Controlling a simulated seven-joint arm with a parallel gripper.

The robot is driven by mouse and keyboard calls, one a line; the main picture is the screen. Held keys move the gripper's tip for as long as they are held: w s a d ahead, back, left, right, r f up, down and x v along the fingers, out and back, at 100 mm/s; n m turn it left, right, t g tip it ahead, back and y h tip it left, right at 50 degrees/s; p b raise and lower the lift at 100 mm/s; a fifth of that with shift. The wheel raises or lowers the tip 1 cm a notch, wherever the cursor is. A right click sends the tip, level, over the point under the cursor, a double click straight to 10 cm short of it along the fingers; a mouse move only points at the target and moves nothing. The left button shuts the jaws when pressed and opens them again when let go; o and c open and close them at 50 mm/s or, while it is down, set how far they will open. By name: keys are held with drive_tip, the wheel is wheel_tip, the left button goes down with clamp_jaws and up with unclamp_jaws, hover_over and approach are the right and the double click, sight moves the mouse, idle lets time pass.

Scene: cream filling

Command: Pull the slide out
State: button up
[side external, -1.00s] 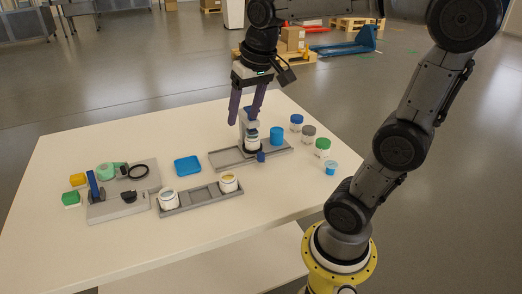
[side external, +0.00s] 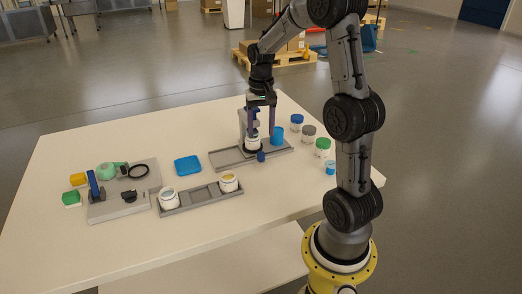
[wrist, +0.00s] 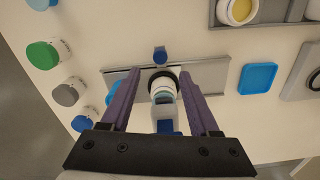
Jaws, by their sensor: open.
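The filling station has a flat grey base (side external: 226,158) and an upright dispenser with a blue-and-white body (wrist: 165,117). A white jar (side external: 252,146) sits under the dispenser, with a dark ring by it in the wrist view. A small blue knob (side external: 261,156) sticks out at the base's front edge, probably the slide's handle; it also shows in the wrist view (wrist: 160,55). My gripper (wrist: 161,78) is open, its purple fingers pointing down on either side of the dispenser and jar. The knob lies beyond the fingertips, untouched. I cannot tell whether the fingers touch the station.
A blue cup (side external: 277,135) stands close to the right finger. Lidded jars, blue (side external: 297,121), grey (side external: 308,131) and green (side external: 323,146), stand further right. A blue square (side external: 188,165) and a grey tray with two jars (side external: 204,199) lie left and in front.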

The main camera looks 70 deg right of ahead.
sight(261, 153)
wheel_tip(261, 153, down, 8)
drive_tip(key=shift+r, duration=0.1)
idle(0.4)
clamp_jaws()
idle(1.2)
